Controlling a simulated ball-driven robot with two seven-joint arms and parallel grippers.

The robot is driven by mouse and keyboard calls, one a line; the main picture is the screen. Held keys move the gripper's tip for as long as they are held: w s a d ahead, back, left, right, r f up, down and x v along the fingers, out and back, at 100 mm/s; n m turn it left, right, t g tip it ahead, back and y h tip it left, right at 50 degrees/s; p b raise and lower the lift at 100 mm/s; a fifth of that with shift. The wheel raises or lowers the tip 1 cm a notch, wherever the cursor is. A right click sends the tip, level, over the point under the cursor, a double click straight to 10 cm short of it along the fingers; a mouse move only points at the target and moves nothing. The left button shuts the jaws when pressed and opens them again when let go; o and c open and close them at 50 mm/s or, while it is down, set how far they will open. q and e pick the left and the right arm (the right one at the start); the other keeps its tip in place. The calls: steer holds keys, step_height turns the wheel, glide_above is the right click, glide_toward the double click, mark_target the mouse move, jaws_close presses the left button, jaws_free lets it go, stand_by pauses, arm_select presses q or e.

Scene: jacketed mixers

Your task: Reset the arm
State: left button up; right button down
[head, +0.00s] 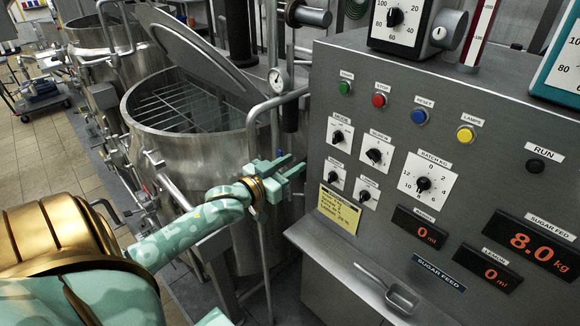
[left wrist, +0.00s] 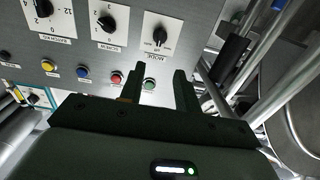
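My left arm reaches in from the left in the head view. Its pale green gripper (head: 293,168) is in front of the left edge of the grey control panel (head: 470,130), below the green button (head: 345,87). In the left wrist view the two dark fingers (left wrist: 160,88) stand apart with nothing between them, and the panel shows upside down beyond them. The red button (head: 380,100) and the blue button (head: 419,116) under the RESET label are to the right of the gripper. Whether the fingers touch the panel cannot be told.
A steel mixing vessel (head: 165,150) with a raised lid and a pipe with a gauge (head: 278,80) stand close behind the left gripper. A metal scoop (head: 400,297) lies on the ledge below the panel. A yellow note (head: 339,208) is on the panel near the gripper.

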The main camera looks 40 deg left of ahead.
arm_select(q)
steer(key=shift+f, duration=0.1)
stand_by(0.4)
steer(key=s+f+g+y+b, duration=0.1)
steer(key=s+f+g+b, duration=0.25)
steer(key=f, duration=1.25)
steer(key=s+f+g+y+b, duration=0.15)
steer(key=s+f+b, duration=0.35)
steer(key=f, duration=1)
steer(key=s+f+g+b, duration=0.3)
steer(key=s+f+b, duration=0.15)
steer(key=f, duration=1.15)
steer(key=s+d+f+g+b, duration=0.2)
steer(key=s+d+f+b, duration=0.1)
steer(key=s+f, duration=0.5)
steer(key=s+d+f+g+b, duration=0.25)
steer(key=s+f, duration=0.25)
steer(key=f, duration=0.5)
steer(key=s+d+f+m+g+b, duration=0.1)
steer(key=s+d+f+b, duration=0.1)
steer(key=s, duration=0.4)
steer(key=s+d+f+m+g+h+b, duration=0.1)
steer(key=s+d+f+g+b, duration=0.1)
steer(key=s+d+f, duration=0.2)
steer(key=s+d+f+m+g+b, duration=0.1)
steer(key=s+d+f+b, duration=0.1)
steer(key=s+f, duration=0.4)
steer(key=s+d, duration=0.1)
steer(key=s, duration=0.1)
steer(key=shift+s, duration=0.35)
